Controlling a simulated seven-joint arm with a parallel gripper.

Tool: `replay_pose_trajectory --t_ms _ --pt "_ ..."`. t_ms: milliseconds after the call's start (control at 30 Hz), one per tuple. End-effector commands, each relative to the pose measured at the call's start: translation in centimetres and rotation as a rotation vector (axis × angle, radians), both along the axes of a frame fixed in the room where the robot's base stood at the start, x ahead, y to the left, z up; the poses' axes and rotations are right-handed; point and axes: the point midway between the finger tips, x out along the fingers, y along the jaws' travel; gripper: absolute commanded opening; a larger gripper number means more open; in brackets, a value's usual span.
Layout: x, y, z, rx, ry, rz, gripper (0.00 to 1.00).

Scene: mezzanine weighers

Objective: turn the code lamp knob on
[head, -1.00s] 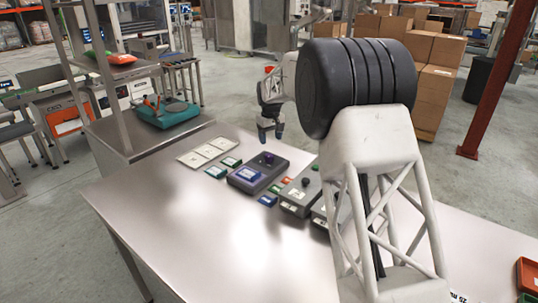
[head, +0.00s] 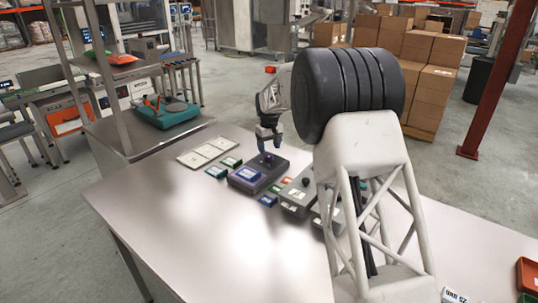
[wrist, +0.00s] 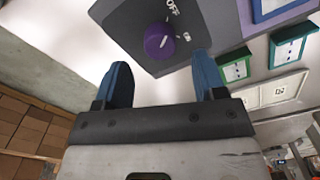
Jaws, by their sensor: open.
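The knob (wrist: 159,41) is a round purple dial on a dark grey box (wrist: 133,29), seen in the wrist view. The word OFF and a second, partly readable mark are printed beside it. In the head view the box (head: 247,186) has a blue label at its near side, and the purple knob (head: 267,159) is at its far end. My gripper (wrist: 163,82) is open with blue fingertips. In the wrist view its fingers stand apart on either side of and below the knob, and do not touch it. In the head view my gripper (head: 268,150) is just above the knob.
Another grey box with a dark knob (head: 298,195) stands to the right. Small green and blue blocks (head: 216,172) and a pale card panel (head: 205,151) lie to the left. The front of the steel table (head: 200,240) is clear. An orange tray (head: 527,275) is at the far right.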

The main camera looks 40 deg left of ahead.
Motion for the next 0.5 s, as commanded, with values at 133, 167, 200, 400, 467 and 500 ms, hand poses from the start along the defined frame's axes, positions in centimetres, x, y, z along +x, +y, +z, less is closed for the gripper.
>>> replay_pose_trajectory --t_ms 133,167,200,400,467,500 --pt "0.0 0.0 -2.0 -0.002 0.002 0.0 0.64" --pt "0.0 0.0 -2.3 -0.001 0.002 0.0 0.64" --pt "0.0 0.0 -2.6 -0.001 0.0 0.0 0.64" --pt "0.0 0.0 -3.7 0.0 0.0 0.0 0.64" --pt "0.0 0.0 -3.9 0.0 0.0 0.0 0.64" --pt "0.0 0.0 -3.9 0.0 0.0 0.0 0.64"
